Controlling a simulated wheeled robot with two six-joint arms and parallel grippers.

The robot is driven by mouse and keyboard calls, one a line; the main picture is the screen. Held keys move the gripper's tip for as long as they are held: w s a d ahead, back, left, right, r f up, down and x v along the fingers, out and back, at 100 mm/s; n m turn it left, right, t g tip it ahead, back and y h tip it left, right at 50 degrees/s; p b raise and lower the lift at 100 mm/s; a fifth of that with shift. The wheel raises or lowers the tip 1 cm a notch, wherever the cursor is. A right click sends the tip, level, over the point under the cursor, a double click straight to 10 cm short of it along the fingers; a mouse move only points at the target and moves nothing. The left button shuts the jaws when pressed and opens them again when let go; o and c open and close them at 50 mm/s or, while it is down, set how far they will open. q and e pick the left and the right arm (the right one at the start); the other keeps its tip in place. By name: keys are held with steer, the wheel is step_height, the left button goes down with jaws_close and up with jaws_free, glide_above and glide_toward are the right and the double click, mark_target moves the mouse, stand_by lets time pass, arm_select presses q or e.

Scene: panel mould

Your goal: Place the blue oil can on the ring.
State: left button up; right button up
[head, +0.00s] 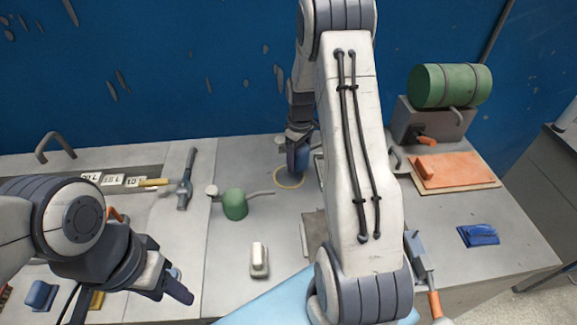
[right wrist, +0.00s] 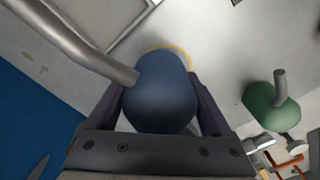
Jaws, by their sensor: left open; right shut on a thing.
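The blue oil can (right wrist: 160,100) is between the fingers of my right gripper (right wrist: 160,108) in the right wrist view, with its grey spout pointing to the upper left. In the head view the can (head: 298,158) shows as a small dark blue shape below my right gripper, partly hidden by my arm. The yellow ring (head: 289,184) lies flat on the bench at the can. In the right wrist view the can covers most of the ring (right wrist: 181,50); I cannot tell whether the can touches the bench. My left gripper (head: 175,283) is open and empty at the lower left.
A green oil can (head: 235,205) stands left of the ring, its spout toward it. A white block (head: 259,260) is in front. A hammer (head: 186,180) lies to the left. A green drum (head: 450,86) and an orange board (head: 455,171) are at the right. The blue wall is close behind.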

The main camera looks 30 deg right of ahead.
mark_target(290, 176)
steer(key=shift+w+a+f, duration=0.85)
steer(key=shift+w+a, duration=0.15)
step_height(290, 176, down, 3)
steer(key=shift+f+p, duration=0.15)
steer(key=shift+p, duration=0.6)
steer(key=shift+f, duration=0.3)
steer(key=shift+f, duration=0.15)
steer(key=o, duration=1.5)
